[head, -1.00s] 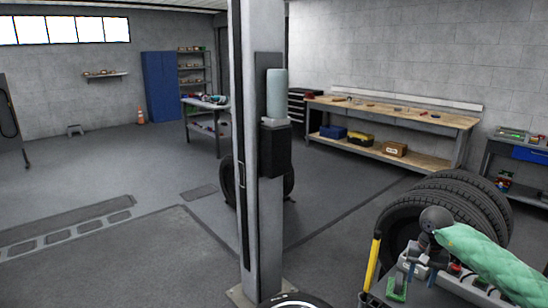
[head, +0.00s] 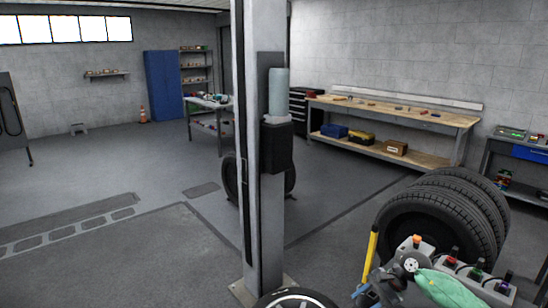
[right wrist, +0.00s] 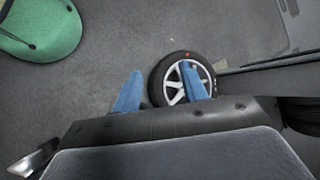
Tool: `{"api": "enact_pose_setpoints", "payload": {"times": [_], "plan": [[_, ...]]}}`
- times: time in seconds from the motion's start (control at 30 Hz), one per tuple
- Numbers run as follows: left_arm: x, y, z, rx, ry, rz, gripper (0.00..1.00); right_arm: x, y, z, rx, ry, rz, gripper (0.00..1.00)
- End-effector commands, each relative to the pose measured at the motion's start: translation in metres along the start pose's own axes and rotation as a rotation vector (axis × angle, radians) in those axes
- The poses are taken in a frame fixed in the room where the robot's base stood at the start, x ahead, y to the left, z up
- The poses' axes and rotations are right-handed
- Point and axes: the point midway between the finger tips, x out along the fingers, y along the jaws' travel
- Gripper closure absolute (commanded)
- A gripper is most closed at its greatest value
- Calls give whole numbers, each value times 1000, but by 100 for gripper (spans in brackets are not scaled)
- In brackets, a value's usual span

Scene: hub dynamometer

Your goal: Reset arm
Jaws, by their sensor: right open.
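My right arm, in a green sleeve, comes in from the lower right of the head view. Its gripper (head: 372,290) is low beside a yellow upright handle and in front of a grey cart. In the right wrist view the two blue fingers (right wrist: 161,85) are apart, with nothing seen between them held. A tyred wheel with pale spokes (right wrist: 168,92) lies beyond them, partly behind the right finger. My left gripper is not in view.
A grey post (head: 263,200) stands at the middle. Stacked tyres (head: 425,222), the yellow handle (head: 371,250) and the cart with coloured knobs (head: 470,270) crowd the right. A wooden workbench (head: 400,113) is behind. The floor at left is open.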

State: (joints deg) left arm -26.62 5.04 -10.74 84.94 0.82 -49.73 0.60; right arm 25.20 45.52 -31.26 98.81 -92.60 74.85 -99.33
Motion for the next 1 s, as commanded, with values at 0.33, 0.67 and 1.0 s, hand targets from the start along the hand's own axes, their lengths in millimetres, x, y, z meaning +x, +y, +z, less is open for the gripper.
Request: {"api": "enact_pose_setpoints", "payload": {"times": [0.33, 0.67, 1.0], "plan": [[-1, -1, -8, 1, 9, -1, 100, 106, -21, 27, 924, -571, -517, 57], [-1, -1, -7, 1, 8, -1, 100, 178, 54, -46, 2021, -1091, -875, 57], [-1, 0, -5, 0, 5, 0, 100, 277, 229, -94, -2345, 1126, 940, 57]]}}
